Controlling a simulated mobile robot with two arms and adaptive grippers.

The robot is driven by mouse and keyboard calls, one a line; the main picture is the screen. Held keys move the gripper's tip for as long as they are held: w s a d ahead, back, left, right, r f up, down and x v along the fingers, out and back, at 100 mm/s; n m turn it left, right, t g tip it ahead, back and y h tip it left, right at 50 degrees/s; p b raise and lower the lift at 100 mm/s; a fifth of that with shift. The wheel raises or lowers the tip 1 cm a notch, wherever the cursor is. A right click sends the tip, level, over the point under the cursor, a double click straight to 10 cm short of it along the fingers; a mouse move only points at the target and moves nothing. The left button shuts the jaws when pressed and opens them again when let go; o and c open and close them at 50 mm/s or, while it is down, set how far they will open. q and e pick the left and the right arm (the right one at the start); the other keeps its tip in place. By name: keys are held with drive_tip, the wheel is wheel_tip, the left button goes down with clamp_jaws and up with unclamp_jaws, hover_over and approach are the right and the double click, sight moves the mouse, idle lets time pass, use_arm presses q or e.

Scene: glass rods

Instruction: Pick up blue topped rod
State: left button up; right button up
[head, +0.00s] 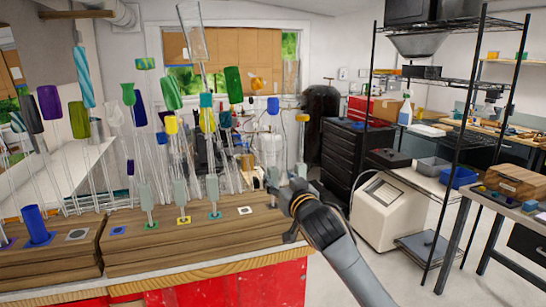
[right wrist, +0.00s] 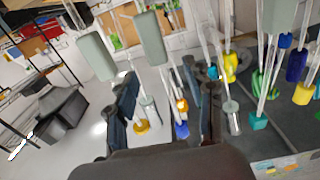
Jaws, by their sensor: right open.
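Many thin clear rods with coloured tops stand in a wooden rack (head: 150,245). One rod has a blue top (head: 272,105) at the right end of the group. A darker blue top (head: 138,108) is further left among other colours. My right gripper (head: 283,183) is at the right end of the rack, below the blue top. In the right wrist view its two fingers (right wrist: 167,105) are apart. A small blue piece (right wrist: 182,129) and a yellow piece (right wrist: 141,127) show between them; I cannot tell whether the rods there touch the fingers. My left gripper is out of view.
A blue cylinder (head: 37,222) stands low at the rack's left. Grey-green pieces (head: 180,192) sit low on front rods. Crowded rods stand left of my gripper. A black drawer cabinet (head: 343,150) and wire shelf (head: 450,75) stand right, with open floor before them.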

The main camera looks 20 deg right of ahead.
sight(275, 170)
drive_tip(key=shift+w+a+r, duration=0.1)
drive_tip(key=shift+w, duration=0.85)
drive_tip(key=w+p, duration=0.2)
drive_tip(key=w, duration=0.1)
drive_tip(key=shift+w+r, duration=0.15)
drive_tip(key=shift+w, duration=0.1)
drive_tip(key=shift+w+p, duration=0.45)
drive_tip(key=shift+w, duration=0.4)
clamp_jaws()
